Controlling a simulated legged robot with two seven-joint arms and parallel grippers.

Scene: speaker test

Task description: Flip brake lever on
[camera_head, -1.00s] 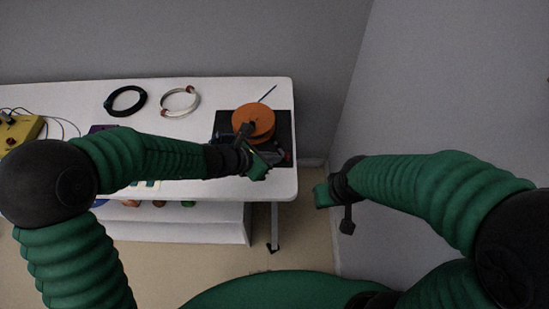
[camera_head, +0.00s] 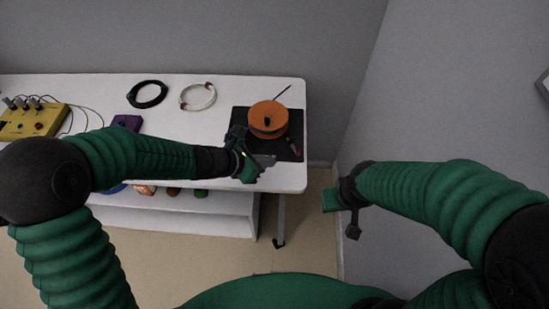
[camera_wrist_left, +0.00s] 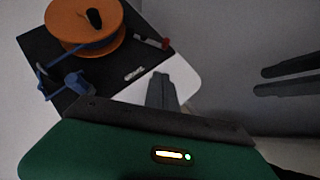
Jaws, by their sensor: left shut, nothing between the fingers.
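The device is a black plate (camera_head: 240,113) with an orange spool (camera_head: 268,116) at the right end of the table. A small red-tipped lever (camera_head: 293,145) lies on the plate's right side; it also shows in the left wrist view (camera_wrist_left: 164,43). Whether it is on or off, I cannot tell. My left gripper (camera_head: 266,161) is shut and empty at the plate's front edge, left of the lever and nearer me. Its grey fingertips (camera_wrist_left: 161,90) show apart from the lever in the wrist view. My right gripper (camera_head: 330,200) hangs off the table's right side; its jaw state is unclear.
A blue part (camera_wrist_left: 72,85) sits at the plate's corner. A black ring (camera_head: 147,94), a white ring (camera_head: 197,96), a purple box (camera_head: 126,123) and a yellow box with knobs (camera_head: 35,122) are farther left. Walls stand behind and right of the table (camera_head: 220,86).

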